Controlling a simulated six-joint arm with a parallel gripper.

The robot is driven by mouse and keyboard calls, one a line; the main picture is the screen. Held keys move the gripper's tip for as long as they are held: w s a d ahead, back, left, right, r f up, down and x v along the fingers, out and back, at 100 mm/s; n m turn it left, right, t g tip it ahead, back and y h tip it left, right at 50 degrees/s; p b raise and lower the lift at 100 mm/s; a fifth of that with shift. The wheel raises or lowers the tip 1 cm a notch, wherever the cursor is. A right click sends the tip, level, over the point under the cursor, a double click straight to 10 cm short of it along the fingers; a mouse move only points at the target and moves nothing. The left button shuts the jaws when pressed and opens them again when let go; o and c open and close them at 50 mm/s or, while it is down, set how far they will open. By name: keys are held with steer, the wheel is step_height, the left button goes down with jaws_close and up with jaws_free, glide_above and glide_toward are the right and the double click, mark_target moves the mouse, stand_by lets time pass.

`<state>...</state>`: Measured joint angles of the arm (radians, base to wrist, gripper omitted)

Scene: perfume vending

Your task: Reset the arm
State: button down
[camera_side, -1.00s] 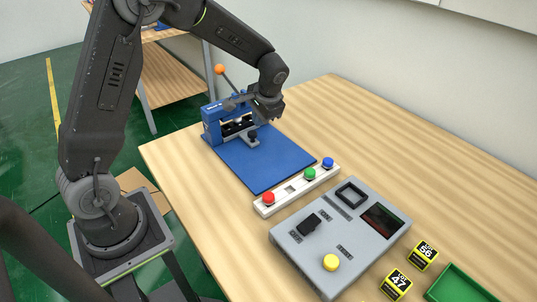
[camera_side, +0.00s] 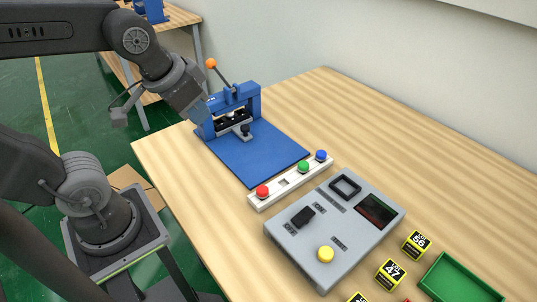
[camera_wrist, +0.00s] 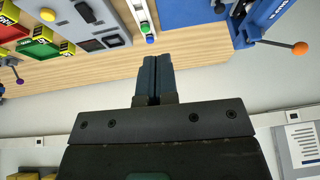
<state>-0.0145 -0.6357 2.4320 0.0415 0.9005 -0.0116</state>
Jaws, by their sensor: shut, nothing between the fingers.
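My gripper (camera_side: 194,108) hangs in the air at the left of the blue press (camera_side: 236,105), near the table's left part. In the wrist view my gripper's two fingers (camera_wrist: 153,62) lie close together, shut with nothing between them. The press has a lever with an orange ball (camera_side: 210,63) and stands at the back of a blue base plate (camera_side: 262,158). In the wrist view the orange ball (camera_wrist: 299,48) shows at the right.
A white strip (camera_side: 290,181) with red, green and blue buttons lies in front of the plate. A grey panel (camera_side: 292,252) with a yellow button stands nearer. Black-yellow cubes (camera_side: 391,272) and a green tray (camera_side: 456,282) are at the right. The table's (camera_side: 430,190) back right is bare.

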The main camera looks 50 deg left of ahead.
steer(key=shift+s+d, duration=0.25)
steer(key=shift+s, duration=0.3)
steer(key=shift+s+d, duration=0.2)
steer(key=shift+s, duration=0.35)
stand_by(1.6)
